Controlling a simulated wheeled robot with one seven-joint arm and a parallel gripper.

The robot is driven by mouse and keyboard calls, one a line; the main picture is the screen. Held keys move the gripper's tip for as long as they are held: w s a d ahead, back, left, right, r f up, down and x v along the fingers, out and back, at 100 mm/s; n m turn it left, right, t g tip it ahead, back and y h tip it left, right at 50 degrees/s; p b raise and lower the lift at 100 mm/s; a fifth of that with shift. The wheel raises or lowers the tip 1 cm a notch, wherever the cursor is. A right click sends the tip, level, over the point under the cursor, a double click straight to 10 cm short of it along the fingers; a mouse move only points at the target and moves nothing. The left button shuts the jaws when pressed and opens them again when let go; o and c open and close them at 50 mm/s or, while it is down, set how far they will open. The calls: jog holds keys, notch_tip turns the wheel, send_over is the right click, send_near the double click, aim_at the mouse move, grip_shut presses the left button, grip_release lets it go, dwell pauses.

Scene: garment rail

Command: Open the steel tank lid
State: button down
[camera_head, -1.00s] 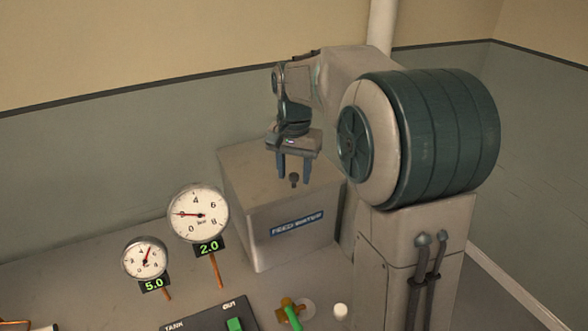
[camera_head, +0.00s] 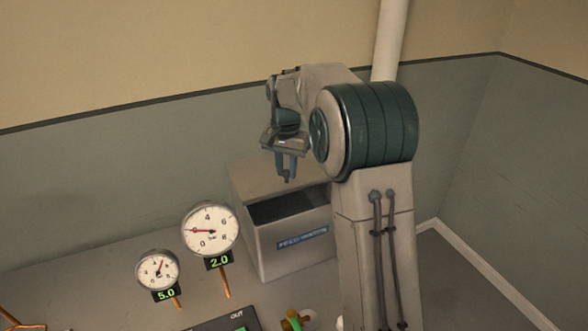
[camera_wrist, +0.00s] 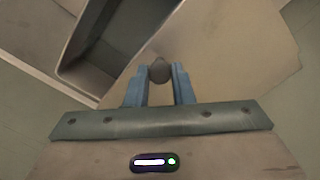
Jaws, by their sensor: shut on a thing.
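The steel tank (camera_head: 295,257) is a grey box with a "FEED WATER" label on its front. Its top is partly open, with a dark opening (camera_head: 283,207) along the front. The flat lid (camera_head: 252,184) lies towards the back of the tank top, beneath my gripper; its far side is partly hidden by my arm. My gripper (camera_head: 287,172) points down and is shut on the lid's small round knob (camera_wrist: 160,70). In the wrist view the knob sits between both blue fingers, with the lid plate (camera_wrist: 225,65) around it and the tank opening (camera_wrist: 115,35) beyond.
Two round gauges stand left of the tank, a larger one (camera_head: 210,229) reading 2.0 and a smaller one (camera_head: 157,269) reading 5.0. A dark panel (camera_head: 226,322) and a green-handled valve (camera_head: 294,320) are in front. A white pipe (camera_head: 390,45) rises behind my arm.

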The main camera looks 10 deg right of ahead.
jog(key=shift+w+a+p, duration=0.15)
jog(key=shift+w+p, duration=0.2)
jog(key=shift+w, duration=0.5)
jog(key=shift+w+a+p, duration=0.15)
jog(key=shift+w+p, duration=0.15)
jog(key=shift+w, duration=0.55)
jog(key=c, duration=1.3)
grip_release()
jog(key=shift+s, duration=0.1)
jog(key=shift+o, duration=0.2)
notch_tip(320, 180, up, 14)
jog(key=b, duration=0.1)
jog(key=shift+s, duration=0.15)
